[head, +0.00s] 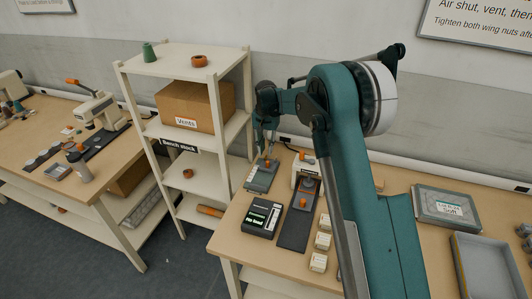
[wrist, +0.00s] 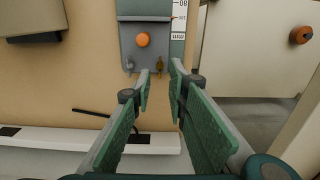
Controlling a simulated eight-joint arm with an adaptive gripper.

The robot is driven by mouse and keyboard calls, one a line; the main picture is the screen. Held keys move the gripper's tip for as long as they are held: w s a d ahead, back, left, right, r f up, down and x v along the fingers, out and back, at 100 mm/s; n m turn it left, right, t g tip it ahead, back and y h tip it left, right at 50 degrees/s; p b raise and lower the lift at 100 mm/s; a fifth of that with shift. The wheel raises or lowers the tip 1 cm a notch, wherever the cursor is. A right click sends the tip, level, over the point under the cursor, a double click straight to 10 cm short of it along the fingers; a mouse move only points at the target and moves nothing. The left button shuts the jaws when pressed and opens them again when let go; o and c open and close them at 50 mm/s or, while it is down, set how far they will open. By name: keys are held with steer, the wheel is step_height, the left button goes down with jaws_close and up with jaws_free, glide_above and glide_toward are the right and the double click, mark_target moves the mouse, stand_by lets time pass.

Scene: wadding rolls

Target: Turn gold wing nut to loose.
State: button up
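The gold wing nut (wrist: 160,64) is at the edge of a grey fixture plate (wrist: 133,42) in the wrist view. In the head view my gripper (head: 264,138) hangs above the fixture (head: 261,177) at the back left of the bench. The nuts are too small to tell there.
A dark "no load" device (head: 261,218), a dark strip with an orange knob (head: 299,215) and several pale blocks (head: 323,241) stand near the fixture. A shelf unit (head: 176,66) is close on the left. A grey tray (head: 487,268) is at the right.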

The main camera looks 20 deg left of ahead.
step_height(320, 180, up, 9)
steer(key=shift+r, duration=0.2)
stand_by(0.3)
stand_by(0.4)
